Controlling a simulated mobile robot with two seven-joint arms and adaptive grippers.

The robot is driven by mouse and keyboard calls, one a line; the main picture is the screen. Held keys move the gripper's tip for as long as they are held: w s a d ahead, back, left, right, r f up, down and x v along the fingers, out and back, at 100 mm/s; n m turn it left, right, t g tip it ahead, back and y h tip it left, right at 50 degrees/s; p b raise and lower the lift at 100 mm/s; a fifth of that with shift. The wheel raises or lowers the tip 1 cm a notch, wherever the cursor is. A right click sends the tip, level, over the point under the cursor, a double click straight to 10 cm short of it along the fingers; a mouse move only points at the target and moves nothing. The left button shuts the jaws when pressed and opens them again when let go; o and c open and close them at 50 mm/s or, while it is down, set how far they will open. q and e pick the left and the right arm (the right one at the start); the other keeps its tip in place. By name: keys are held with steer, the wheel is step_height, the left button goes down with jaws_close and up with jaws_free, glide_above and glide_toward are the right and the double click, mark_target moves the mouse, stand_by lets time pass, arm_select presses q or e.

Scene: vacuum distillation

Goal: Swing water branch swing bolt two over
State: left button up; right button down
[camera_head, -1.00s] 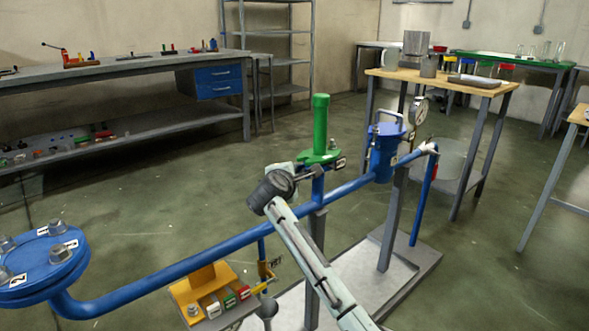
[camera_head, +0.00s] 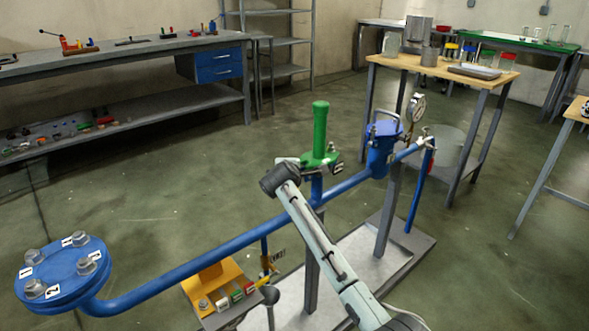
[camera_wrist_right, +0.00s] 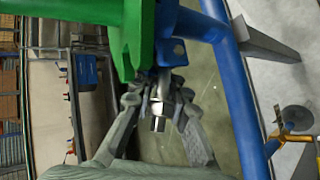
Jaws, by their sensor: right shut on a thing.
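The water branch carries a green flange with an upright green post (camera_head: 320,132) on the blue pipe, with small number labels beside it. In the right wrist view the green part (camera_wrist_right: 142,40) is close in front of my right gripper (camera_wrist_right: 157,97). A metal swing bolt (camera_wrist_right: 158,118) with a bright nut stands between its fingers, beside a blue lug (camera_wrist_right: 173,50). My right gripper is shut on this bolt. Its number cannot be read. In the head view my right wrist (camera_head: 282,178) hides most of the gripper. My left gripper is out of view.
A blue bolted flange (camera_head: 62,272) ends the blue pipe (camera_head: 190,266) at the left. A blue capped vessel (camera_head: 382,150) and a gauge (camera_head: 415,108) stand to the right. An orange block (camera_head: 210,288) with labelled parts is below the pipe.

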steer(key=shift+r, duration=0.2)
steer(key=c, duration=1.7)
jaws_free()
steer(key=shift+f, duration=0.1)
steer(key=v, duration=0.8)
steer(key=shift+o, duration=0.3)
steer(key=shift+f, duration=0.1)
